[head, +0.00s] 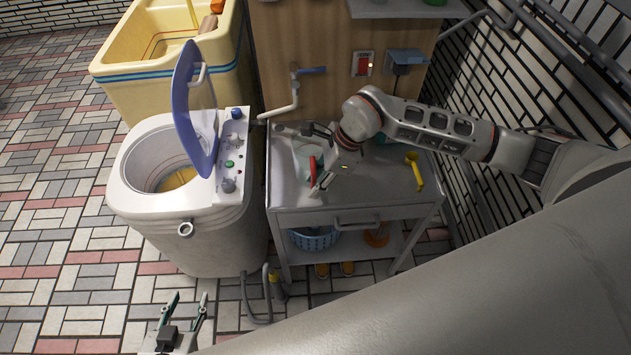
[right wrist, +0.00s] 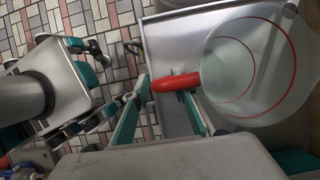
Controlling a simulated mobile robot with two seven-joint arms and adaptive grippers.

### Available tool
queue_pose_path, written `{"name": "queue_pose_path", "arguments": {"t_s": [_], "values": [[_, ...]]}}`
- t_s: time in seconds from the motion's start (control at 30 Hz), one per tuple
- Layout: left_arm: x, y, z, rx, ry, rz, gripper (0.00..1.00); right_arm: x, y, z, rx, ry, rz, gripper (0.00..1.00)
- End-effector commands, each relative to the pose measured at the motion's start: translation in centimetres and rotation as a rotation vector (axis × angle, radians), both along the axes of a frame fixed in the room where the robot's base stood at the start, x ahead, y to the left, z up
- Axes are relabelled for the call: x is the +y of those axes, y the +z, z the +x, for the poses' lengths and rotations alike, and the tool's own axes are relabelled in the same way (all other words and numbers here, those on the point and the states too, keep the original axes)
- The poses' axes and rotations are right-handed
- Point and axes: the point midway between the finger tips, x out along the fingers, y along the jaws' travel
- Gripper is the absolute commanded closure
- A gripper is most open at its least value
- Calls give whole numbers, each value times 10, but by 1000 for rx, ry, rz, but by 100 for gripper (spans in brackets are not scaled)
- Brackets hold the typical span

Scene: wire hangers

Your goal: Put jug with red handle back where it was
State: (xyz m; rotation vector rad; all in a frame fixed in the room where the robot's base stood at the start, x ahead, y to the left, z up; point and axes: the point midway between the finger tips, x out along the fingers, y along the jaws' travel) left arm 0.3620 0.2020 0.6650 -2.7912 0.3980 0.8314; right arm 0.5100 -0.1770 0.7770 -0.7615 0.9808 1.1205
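The jug is whitish and translucent with red rings and a red handle. In the right wrist view the jug (right wrist: 250,65) fills the upper right, and its red handle (right wrist: 176,82) points left between the fingertips of my right gripper (right wrist: 163,92). The fingers stand apart, with a gap visible below the handle. In the head view my right gripper (head: 318,188) is low over the metal table, and the red handle (head: 312,168) shows just left of it. The arm hides much of the jug there. My left gripper (head: 186,305) is open and empty at the lower left.
The metal table (head: 350,212) carries a yellow object (head: 414,170) on its right side. A washing machine (head: 205,235) with its lid raised stands left of the table. A blue basket (head: 314,238) is on the lower shelf. The tiled floor at left is clear.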

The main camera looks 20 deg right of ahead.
Motion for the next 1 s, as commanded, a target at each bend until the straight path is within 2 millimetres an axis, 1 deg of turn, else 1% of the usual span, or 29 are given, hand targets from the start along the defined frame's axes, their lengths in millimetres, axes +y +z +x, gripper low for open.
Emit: {"name": "queue_pose_path", "arguments": {"t_s": [0.17,0.4,0.6,0.7,0.8,1.0], "values": [[0,0,0,0,0,0,60,-8,19,-1,-4,-1,-1,74],[0,-3,0,1,0,0,60,-27,65,-8,-5,0,-1,74],[0,-5,-1,2,1,0,60,-39,95,-12,-4,-1,-1,74],[0,-6,-1,2,1,0,60,-42,105,-14,-2,0,0,74],[0,-6,-1,2,0,-1,60,-44,109,-14,-2,0,-1,74],[0,-6,-1,2,0,-1,60,-45,111,-15,0,0,0,74]]}}
